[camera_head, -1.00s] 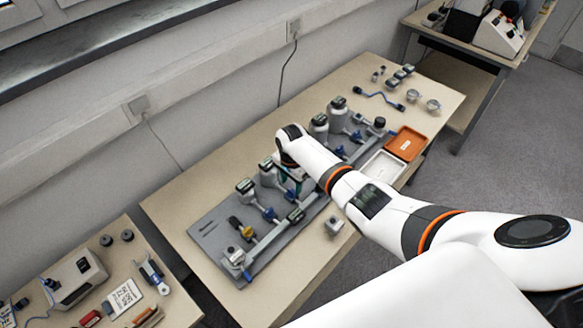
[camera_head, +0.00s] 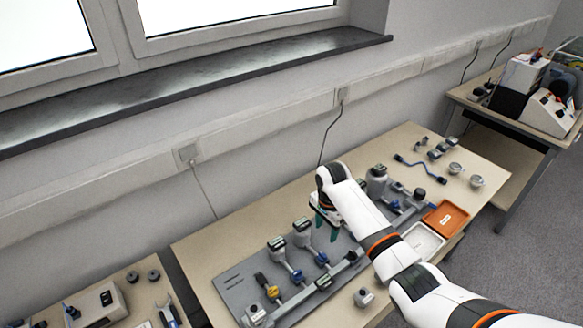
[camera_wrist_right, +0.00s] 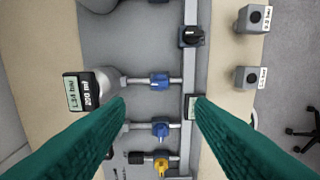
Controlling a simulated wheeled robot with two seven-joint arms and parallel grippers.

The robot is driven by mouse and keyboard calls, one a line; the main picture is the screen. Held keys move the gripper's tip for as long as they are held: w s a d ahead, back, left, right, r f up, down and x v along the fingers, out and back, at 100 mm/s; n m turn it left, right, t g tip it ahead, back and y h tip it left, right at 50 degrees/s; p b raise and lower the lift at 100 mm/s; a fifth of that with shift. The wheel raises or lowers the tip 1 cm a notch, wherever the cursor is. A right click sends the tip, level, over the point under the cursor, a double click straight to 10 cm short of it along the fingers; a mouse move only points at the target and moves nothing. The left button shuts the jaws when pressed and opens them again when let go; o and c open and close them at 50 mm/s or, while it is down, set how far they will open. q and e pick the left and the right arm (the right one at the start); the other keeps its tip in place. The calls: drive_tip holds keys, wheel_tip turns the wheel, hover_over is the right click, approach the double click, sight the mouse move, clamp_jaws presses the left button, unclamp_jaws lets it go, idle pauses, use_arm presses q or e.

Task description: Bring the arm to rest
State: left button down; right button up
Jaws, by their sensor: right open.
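My right arm reaches in from the lower right in the head view. My right gripper (camera_head: 327,223) is over the middle of the grey rig board (camera_head: 232,284), with its green fingers pointing down. In the right wrist view the gripper (camera_wrist_right: 160,106) has its fingers wide apart with nothing between them. Below them lie a blue valve (camera_wrist_right: 160,130) and a rail (camera_wrist_right: 190,75). I cannot tell the exact height above the rig. My left gripper is not in view.
Grey canisters (camera_head: 377,181) stand on the rig near the arm. An orange tray (camera_head: 447,218) and a white tray (camera_head: 424,240) lie at its right end. Small grey boxes (camera_wrist_right: 247,78) sit beside the rig. A wall socket strip (camera_head: 260,125) runs behind the table.

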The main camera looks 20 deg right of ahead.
drive_tip(key=s+a+f+n+t, duration=0.1)
drive_tip(key=s+a+f+n, duration=0.2)
drive_tip(key=s, duration=0.4)
drive_tip(key=s+a+f+n, duration=0.2)
drive_tip(key=s+a+n, duration=0.1)
drive_tip(key=s+n, duration=0.3)
drive_tip(key=s+r+n+t, duration=0.1)
drive_tip(key=s+r+n, duration=0.15)
drive_tip(key=s, duration=0.35)
drive_tip(key=s+a+r+n+t, duration=0.1)
drive_tip(key=s+r+n, duration=0.15)
drive_tip(key=s, duration=0.45)
drive_tip(key=s+r+n+t, duration=0.1)
drive_tip(key=s+r+n, duration=0.1)
drive_tip(key=s+r, duration=0.3)
wheel_tip(320, 180, down, 31)
drive_tip(key=s+g+b, duration=0.2)
drive_tip(key=b, duration=0.1)
drive_tip(key=s+d+f+g+b, duration=0.1)
drive_tip(key=s+d+f+b, duration=0.1)
drive_tip(key=s+f, duration=1.4)
drive_tip(key=shift+s+d+f+n, duration=0.3)
drive_tip(key=shift+d+f+n, duration=0.1)
drive_tip(key=shift+f, duration=0.4)
